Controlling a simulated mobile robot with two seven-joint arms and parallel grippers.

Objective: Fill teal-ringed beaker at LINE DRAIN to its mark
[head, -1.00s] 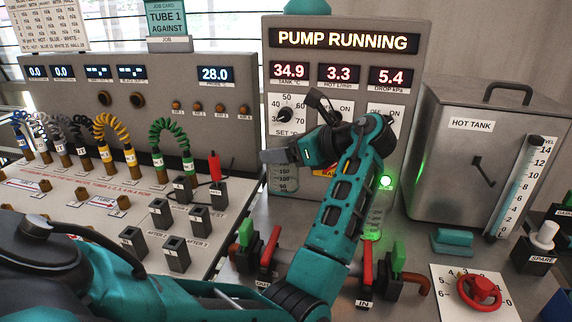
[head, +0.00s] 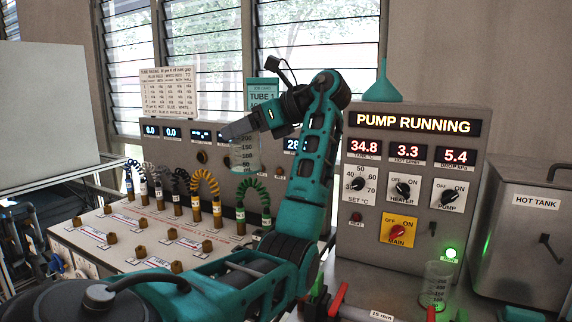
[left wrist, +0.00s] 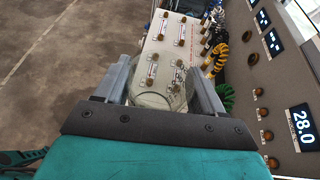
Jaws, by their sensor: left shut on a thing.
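My left gripper (head: 238,128) is shut on a clear graduated beaker (head: 245,155) and holds it roughly upright, in front of the panel with the 28.0 display. In the left wrist view the beaker (left wrist: 160,99) is between the two grey fingers of my left gripper (left wrist: 162,84). A second clear beaker (head: 437,285) stands on the bench under a lit green lamp (head: 450,253). No LINE DRAIN label is readable. My right gripper is not in view.
The hot tank (head: 525,245) stands at right. Coiled hoses (head: 206,185) rise from the white-topped tube board (head: 140,225). Red-handled valves (head: 338,299) stand at the front edge.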

